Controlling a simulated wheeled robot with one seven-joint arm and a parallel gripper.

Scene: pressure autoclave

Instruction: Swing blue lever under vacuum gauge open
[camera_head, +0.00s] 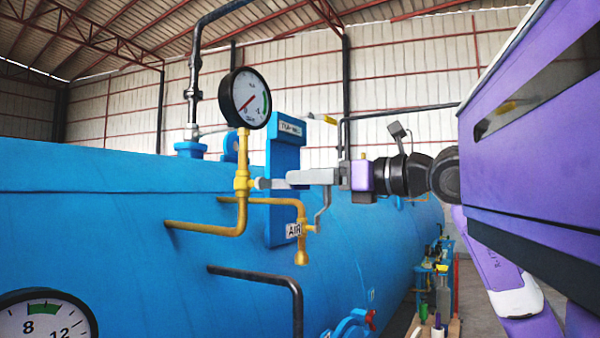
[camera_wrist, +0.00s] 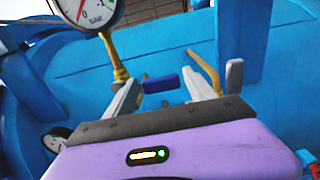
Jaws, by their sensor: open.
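The vacuum gauge (camera_head: 250,97) is a round white dial with a black rim, on top of a yellow pipe (camera_head: 242,178). The gauge (camera_wrist: 88,8) also shows, cut off, at the top of the wrist view. The blue lever (camera_wrist: 161,84) sticks out sideways from the yellow fitting (camera_wrist: 121,76) below it. My gripper (camera_head: 283,182) is level with this fitting in the head view and largely hides the lever there. In the wrist view my gripper (camera_wrist: 182,85) is open, with the lever showing between its spread fingers. I cannot tell whether a finger touches it.
A blue tank (camera_head: 100,220) fills the left and middle. A black pipe (camera_head: 270,274) juts out lower down.

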